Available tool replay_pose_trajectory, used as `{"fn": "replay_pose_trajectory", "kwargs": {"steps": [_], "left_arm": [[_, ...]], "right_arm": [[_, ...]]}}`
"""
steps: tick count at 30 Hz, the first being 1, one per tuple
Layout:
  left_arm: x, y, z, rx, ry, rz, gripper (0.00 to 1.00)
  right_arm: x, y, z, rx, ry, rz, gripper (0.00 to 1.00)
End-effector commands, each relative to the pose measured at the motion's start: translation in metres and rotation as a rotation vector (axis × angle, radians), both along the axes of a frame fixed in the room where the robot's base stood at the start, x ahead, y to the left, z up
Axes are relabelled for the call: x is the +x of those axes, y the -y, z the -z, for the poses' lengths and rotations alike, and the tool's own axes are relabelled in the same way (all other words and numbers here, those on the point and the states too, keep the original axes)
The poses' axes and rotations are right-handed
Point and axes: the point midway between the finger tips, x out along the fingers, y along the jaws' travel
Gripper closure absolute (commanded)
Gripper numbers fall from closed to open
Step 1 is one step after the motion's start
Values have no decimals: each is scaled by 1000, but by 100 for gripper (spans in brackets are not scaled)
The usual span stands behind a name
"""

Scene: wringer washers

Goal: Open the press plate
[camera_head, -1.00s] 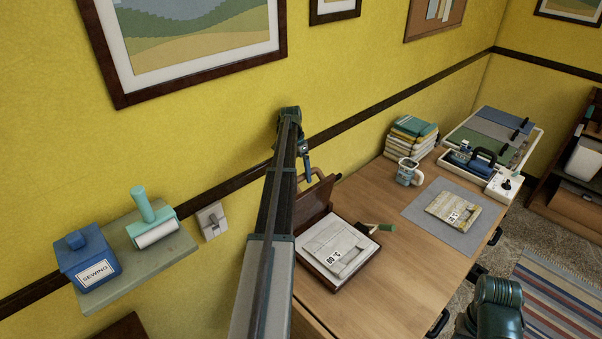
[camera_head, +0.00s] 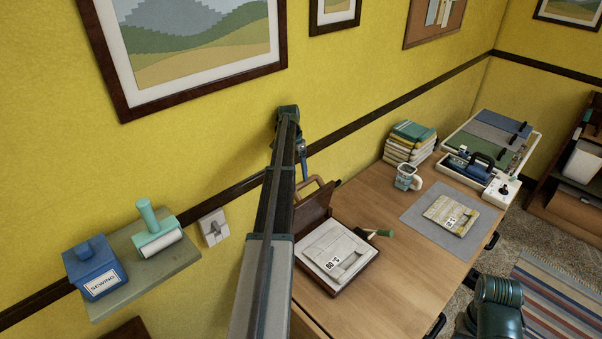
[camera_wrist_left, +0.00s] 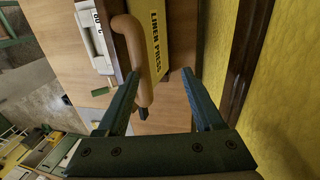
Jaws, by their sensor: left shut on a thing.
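The linen press stands on the near left of the wooden table, its pale bed (camera_head: 336,250) carrying a folded white cloth with an "80°C" tag. The dark brown press plate (camera_head: 313,208) stands raised, roughly upright, along the bed's wall side. Its curved tan handle (camera_head: 318,185) sticks up. My left gripper (camera_head: 303,170) is at the handle, pointing down. In the left wrist view the handle (camera_wrist_left: 134,45) passes at the fingers (camera_wrist_left: 165,90), and a yellow "LINEN PRESS" panel (camera_wrist_left: 169,40) shows on the plate. My left gripper is shut on the handle. My right gripper is not visible.
A green-handled brush (camera_head: 378,233) lies by the bed. A mug (camera_head: 408,177), a book stack (camera_head: 410,143) and a grey mat (camera_head: 438,225) with a folded cloth stand further right. The yellow wall is close behind the plate. The table's front part is clear.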

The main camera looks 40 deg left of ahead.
Motion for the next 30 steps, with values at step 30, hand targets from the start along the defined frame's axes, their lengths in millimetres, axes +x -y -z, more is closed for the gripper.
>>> {"fn": "replay_pose_trajectory", "kwargs": {"steps": [30], "left_arm": [[4, 20, -30, -2, -4, 14, 40]], "right_arm": [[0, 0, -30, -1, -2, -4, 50]]}}
